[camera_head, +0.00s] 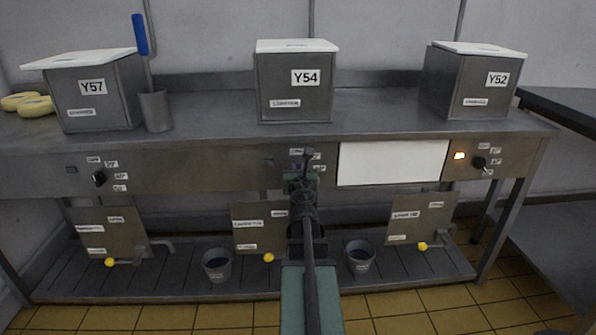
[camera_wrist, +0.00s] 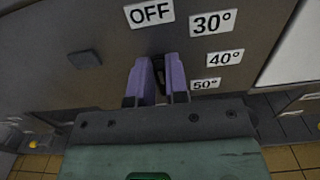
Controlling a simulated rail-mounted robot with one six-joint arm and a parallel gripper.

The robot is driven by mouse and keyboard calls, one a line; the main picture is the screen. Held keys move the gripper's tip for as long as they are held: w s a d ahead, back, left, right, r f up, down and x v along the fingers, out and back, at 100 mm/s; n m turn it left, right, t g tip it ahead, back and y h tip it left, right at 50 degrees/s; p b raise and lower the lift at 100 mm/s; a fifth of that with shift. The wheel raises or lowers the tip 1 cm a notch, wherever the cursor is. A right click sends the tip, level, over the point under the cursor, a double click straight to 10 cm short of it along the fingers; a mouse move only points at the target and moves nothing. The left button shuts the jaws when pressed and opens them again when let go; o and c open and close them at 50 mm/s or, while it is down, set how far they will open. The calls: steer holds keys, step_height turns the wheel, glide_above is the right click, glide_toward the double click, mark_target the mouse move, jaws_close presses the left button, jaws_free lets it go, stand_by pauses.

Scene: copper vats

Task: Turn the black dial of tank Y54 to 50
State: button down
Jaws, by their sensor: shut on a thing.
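Tank Y54 (camera_head: 292,103) is a grey metal box with a white lid, in the middle of the counter in the head view. Below it, my gripper (camera_head: 302,172) is at the front panel and covers its dial in that view. In the wrist view my gripper's purple fingers (camera_wrist: 160,78) are shut on the black dial (camera_wrist: 162,83), of which only a dark sliver shows between them. The labels OFF (camera_wrist: 149,12), 30° (camera_wrist: 213,22), 40° (camera_wrist: 226,58) and 50° (camera_wrist: 206,85) arc around it from above to the right. I cannot tell where the dial points.
A dark, unlit indicator (camera_wrist: 84,59) sits left of the dial. Tanks Y57 (camera_head: 97,98) and Y52 (camera_head: 474,88) stand either side, with their own dials (camera_head: 99,178) (camera_head: 480,163); Y52's lamp (camera_head: 459,155) glows amber. A blank white panel (camera_head: 392,163) is right of my gripper.

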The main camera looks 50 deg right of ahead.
steer(key=shift+m, duration=0.3)
steer(key=f+m+b, duration=0.1)
steer(key=m, duration=0.7)
steer(key=f+m+b, duration=0.1)
steer(key=m, duration=0.8)
steer(key=s+d+f+m+b, duration=0.1)
steer(key=m, duration=0.8)
steer(key=shift+f, duration=0.2)
steer(key=shift+m, duration=0.3)
steer(key=c, duration=1.1)
jaws_free()
steer(key=shift+a, duration=0.1)
